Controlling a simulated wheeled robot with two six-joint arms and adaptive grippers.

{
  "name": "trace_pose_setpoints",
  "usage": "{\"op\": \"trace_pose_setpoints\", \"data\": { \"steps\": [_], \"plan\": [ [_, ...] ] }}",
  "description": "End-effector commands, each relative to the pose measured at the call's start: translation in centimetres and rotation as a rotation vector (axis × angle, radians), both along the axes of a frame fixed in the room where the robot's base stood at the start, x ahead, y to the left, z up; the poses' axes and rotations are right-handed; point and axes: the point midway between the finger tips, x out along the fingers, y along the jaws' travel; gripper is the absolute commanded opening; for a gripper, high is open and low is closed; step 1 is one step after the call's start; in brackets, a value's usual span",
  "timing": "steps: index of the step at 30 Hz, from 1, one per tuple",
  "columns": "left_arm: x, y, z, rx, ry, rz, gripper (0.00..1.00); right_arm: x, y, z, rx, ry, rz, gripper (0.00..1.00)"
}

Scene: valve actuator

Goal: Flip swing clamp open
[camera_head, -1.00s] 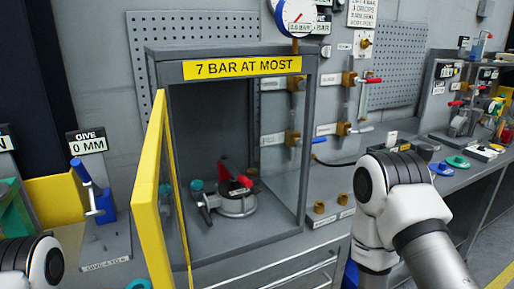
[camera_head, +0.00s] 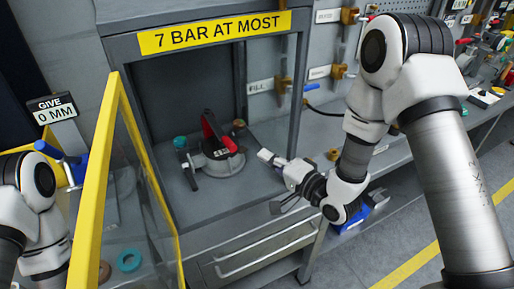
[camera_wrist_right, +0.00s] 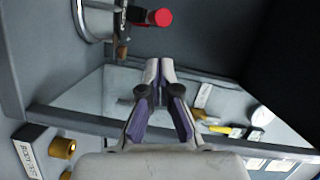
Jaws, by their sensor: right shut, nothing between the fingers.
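The swing clamp is a round grey base (camera_head: 222,163) with a red handle (camera_head: 218,132), standing on the floor of the open-fronted cabinet. The handle leans up above the base. In the right wrist view the red handle end (camera_wrist_right: 160,17) and part of the round base (camera_wrist_right: 95,22) show at the top, ahead of the fingers. My right gripper (camera_head: 265,156) is shut and empty at the cabinet's front right opening, apart from the clamp and to its right. Its closed fingertips (camera_wrist_right: 158,68) show in the wrist view. My left arm shows at lower left; its gripper is out of view.
The cabinet's yellow-framed glass door (camera_head: 100,190) stands open on the left. A yellow sign (camera_head: 214,32) tops the frame, and a grey post (camera_head: 299,90) stands right of the opening. A drawer handle (camera_head: 268,250) is below. A teal ring (camera_head: 129,260) shows through the door.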

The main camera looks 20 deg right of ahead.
Motion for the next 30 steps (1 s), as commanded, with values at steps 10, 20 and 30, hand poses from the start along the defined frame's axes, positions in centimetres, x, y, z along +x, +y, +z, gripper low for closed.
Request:
{"op": "trace_pose_setpoints", "data": {
  "steps": [10, 20, 30],
  "plan": [
    [0.0, 0.0, 2.7, 0.000, 0.000, 0.000, 0.41, 5.8, 3.3, 0.0, -0.002, -0.002, 0.005, 0.00],
    [0.0, 0.0, 3.1, 0.000, 0.000, 0.000, 0.41, 7.8, 4.2, -0.5, 0.000, 0.000, 0.000, 0.00],
    [0.0, 0.0, 3.0, 0.000, 0.000, 0.000, 0.41, 7.7, 4.2, -0.5, 0.000, 0.000, 0.000, 0.00]
  ]
}}
